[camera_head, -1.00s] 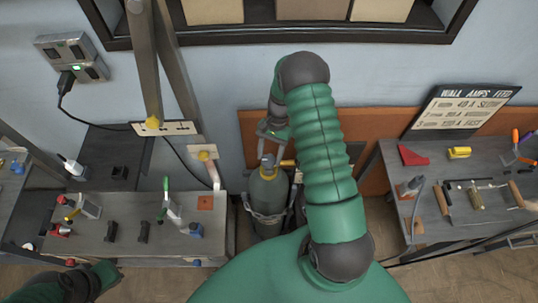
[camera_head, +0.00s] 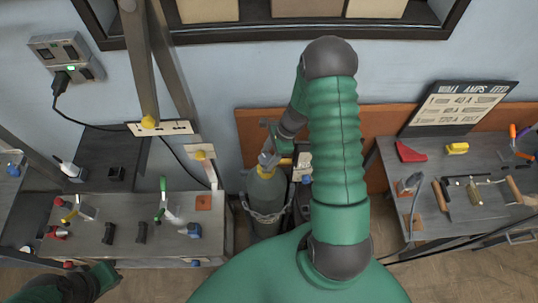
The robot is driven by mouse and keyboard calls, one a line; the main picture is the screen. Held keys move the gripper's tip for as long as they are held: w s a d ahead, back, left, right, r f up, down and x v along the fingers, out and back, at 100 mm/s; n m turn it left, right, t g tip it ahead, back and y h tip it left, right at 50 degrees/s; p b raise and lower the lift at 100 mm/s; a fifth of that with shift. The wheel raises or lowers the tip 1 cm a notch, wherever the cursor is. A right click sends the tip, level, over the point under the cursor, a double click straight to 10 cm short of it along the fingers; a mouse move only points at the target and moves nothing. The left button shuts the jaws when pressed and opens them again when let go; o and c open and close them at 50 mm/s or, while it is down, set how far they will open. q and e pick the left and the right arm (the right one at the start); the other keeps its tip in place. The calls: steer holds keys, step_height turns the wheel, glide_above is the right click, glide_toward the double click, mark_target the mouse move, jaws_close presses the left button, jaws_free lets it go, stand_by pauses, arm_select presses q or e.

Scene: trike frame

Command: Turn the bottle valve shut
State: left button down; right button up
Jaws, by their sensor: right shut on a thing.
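The gas bottle (camera_head: 266,190) is a grey-green cylinder with a yellow collar. It stands upright against the wall between the two benches, with a chain around its body. Its valve (camera_head: 267,160) is at the top, small and partly covered by my right gripper (camera_head: 268,152). My right arm arches over from the right, and the gripper is shut at the valve; the exact grip is too small to see.
The left bench (camera_head: 120,245) carries clamps and small tools. Grey frame posts (camera_head: 142,70) rise left of the bottle. An orange-brown board (camera_head: 375,125) backs the bottle.

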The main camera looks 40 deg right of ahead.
steer(key=m, duration=0.1)
steer(key=m+b, duration=0.1)
steer(key=m+t+b, duration=0.1)
steer(key=shift+s+a+f+m+h, duration=0.2)
steer(key=shift+f+m+h, duration=0.1)
steer(key=shift+h, duration=0.1)
steer(key=shift+r+m+t+h+b, duration=0.2)
steer(key=shift+m+t+h+b, duration=0.25)
steer(key=shift+m+b, duration=0.8)
steer(key=shift+w+r+m, duration=0.1)
steer(key=shift+m, duration=0.35)
steer(key=o, duration=1.4)
steer(key=shift+c, duration=0.2)
